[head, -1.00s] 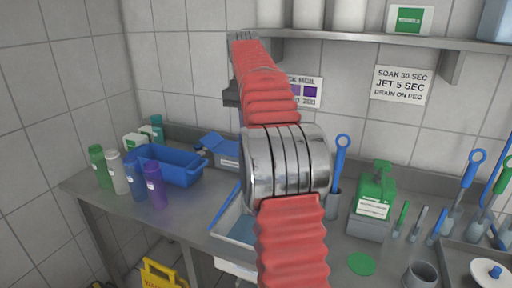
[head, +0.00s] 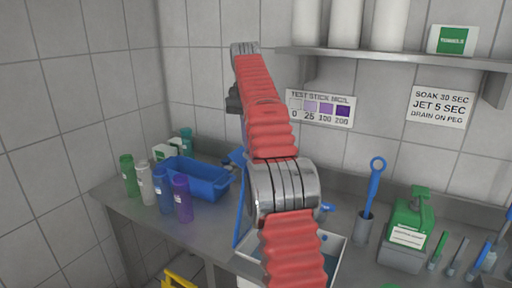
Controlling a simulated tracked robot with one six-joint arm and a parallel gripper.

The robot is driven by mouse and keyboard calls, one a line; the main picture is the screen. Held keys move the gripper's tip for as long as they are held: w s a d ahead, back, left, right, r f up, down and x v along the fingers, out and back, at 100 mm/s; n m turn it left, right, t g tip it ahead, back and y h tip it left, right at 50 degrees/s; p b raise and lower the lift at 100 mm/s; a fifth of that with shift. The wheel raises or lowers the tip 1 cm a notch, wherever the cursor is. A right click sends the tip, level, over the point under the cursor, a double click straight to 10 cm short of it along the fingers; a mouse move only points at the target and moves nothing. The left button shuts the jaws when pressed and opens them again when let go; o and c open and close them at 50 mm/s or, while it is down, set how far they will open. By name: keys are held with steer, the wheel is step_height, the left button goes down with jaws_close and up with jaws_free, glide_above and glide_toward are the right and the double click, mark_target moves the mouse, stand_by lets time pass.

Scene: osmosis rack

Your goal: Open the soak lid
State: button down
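The soak basin (head: 335,244) is a pale-rimmed tray on the steel counter, with blue-grey inside. My arm covers much of it. A thin blue panel (head: 239,222), seen nearly edge-on, stands tilted along the basin's left side. It looks like the lid, but my arm hides where it joins the basin. My red-sleeved arm rises through the middle of the head view. My gripper cannot be made out; its fingers are hidden behind the arm. Whether anything touches the lid cannot be seen.
Left on the counter are a blue bin (head: 197,180) and several bottles (head: 183,199). Right are a blue brush in a holder (head: 364,228) and a green dispenser (head: 408,222). A shelf (head: 400,57) crosses the wall above. A yellow sign (head: 176,281) stands on the floor.

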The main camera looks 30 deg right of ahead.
steer(key=shift+w+f, duration=0.2)
steer(key=shift+f, duration=0.2)
steer(key=c, duration=2.1)
jaws_free()
steer(key=o, duration=0.3)
steer(key=shift+r, duration=0.15)
steer(key=shift+s+d+r, duration=0.1)
steer(key=shift+s, duration=0.05)
